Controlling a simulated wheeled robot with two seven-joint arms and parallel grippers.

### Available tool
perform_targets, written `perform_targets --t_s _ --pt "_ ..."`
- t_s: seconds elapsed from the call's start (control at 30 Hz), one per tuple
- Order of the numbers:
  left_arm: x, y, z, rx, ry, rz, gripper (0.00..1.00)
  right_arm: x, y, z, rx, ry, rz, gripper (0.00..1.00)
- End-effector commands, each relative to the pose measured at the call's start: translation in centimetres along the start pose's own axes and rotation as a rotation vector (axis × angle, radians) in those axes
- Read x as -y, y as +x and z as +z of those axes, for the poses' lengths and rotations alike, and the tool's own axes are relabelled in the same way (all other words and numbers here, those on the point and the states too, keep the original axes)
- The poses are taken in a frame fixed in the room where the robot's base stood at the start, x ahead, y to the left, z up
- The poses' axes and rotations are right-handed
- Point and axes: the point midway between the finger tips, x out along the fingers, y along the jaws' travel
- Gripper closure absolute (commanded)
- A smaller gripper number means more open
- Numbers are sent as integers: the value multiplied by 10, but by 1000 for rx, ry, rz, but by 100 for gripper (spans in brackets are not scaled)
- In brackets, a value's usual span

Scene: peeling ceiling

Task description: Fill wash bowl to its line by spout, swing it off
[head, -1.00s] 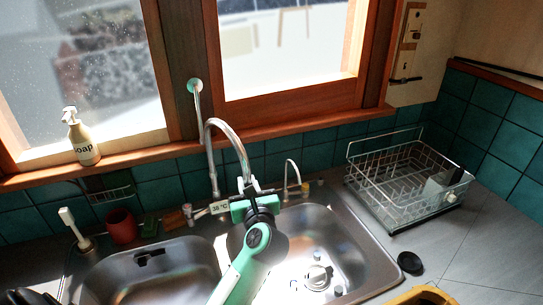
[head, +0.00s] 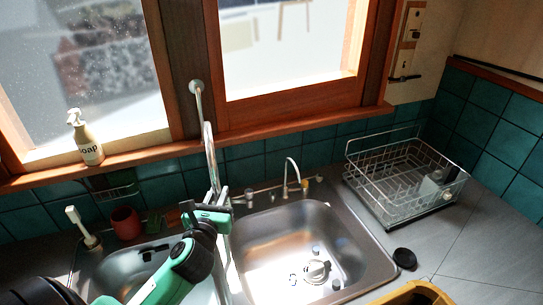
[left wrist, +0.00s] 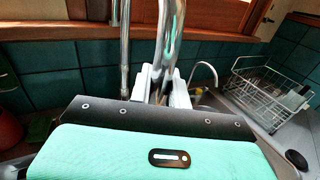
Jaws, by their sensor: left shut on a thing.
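The tall chrome spout (head: 209,150) rises behind the sink and now looks narrow, its arch seen nearly edge-on. My left gripper (head: 222,204) is shut on its lower, hanging end, near the divider between the basins. The left wrist view shows the white fingers (left wrist: 160,85) around the chrome tube (left wrist: 168,40). No water stream can be made out. The right basin (head: 275,228) is open to view, with a drain strainer (head: 316,270) in its floor. No separate wash bowl with a line can be identified. My right gripper is not in view.
A small chrome tap (head: 291,172) stands behind the right basin. A wire dish rack (head: 395,190) is on the right counter, with a black disc (head: 405,258) before it. A soap bottle (head: 85,140) stands on the sill.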

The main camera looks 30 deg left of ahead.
Motion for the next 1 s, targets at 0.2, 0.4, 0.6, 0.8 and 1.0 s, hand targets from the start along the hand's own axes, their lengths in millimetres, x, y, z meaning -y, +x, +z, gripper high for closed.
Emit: perform_targets --t_s 0.2,0.4,0.6,0.8,1.0 --pt "0 0 0 1 -1 1 100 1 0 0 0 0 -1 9" --pt "-16 -3 0 -1 10 -66 100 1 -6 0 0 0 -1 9" --pt "-41 -8 0 -3 7 -184 100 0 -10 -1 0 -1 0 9" --pt "-66 -12 0 -4 7 -305 100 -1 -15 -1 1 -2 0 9" --pt "-82 -15 0 0 2 -387 100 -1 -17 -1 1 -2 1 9"
